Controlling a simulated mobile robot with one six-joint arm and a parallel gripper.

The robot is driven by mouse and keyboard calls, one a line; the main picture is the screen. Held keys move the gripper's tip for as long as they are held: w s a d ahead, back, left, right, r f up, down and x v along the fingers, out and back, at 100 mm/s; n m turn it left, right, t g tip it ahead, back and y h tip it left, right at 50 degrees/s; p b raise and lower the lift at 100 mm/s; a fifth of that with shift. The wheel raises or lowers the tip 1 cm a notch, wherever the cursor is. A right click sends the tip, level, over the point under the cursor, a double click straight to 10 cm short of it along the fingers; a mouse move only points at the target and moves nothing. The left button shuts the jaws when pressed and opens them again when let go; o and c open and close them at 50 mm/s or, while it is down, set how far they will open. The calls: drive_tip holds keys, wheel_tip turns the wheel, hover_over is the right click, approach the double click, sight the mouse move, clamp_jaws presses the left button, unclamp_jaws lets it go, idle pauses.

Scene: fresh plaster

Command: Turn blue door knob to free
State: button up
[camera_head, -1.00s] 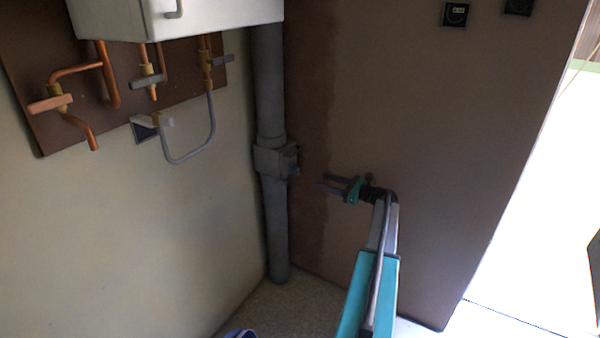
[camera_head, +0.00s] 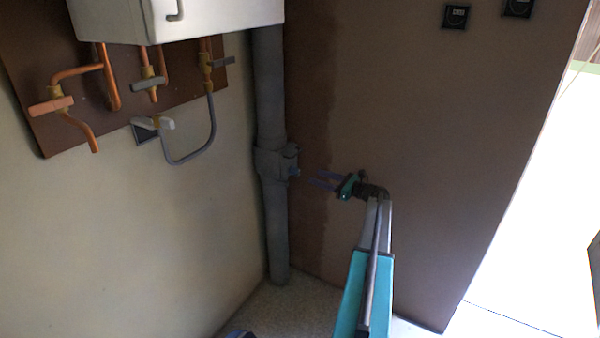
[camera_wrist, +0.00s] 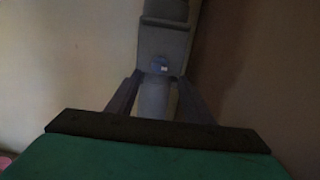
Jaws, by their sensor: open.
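The blue knob (camera_wrist: 160,66) shows in the wrist view on the front of a grey box (camera_wrist: 163,45) on the pipe. In the head view a small bluish bit of the knob (camera_head: 297,171) sticks out from the right side of the box (camera_head: 272,162). My gripper (camera_head: 314,179) is open and empty, just right of the knob, with its fingers pointing at it. In the wrist view the knob lies between and beyond the fingertips (camera_wrist: 160,80). No contact can be seen. The knob's turn position is too small and dark to tell.
The grey pipe (camera_head: 271,90) runs down the wall corner to the floor. A brown wall (camera_head: 420,130) stands close behind my gripper. Copper pipes with valves (camera_head: 75,105) hang below a white cabinet (camera_head: 205,18) at upper left. The lower left wall is clear.

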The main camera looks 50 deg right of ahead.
sight(298, 170)
drive_tip(key=x, duration=0.9)
drive_tip(key=shift+w+p, duration=0.25)
drive_tip(key=shift+p, duration=0.05)
drive_tip(key=c, duration=1)
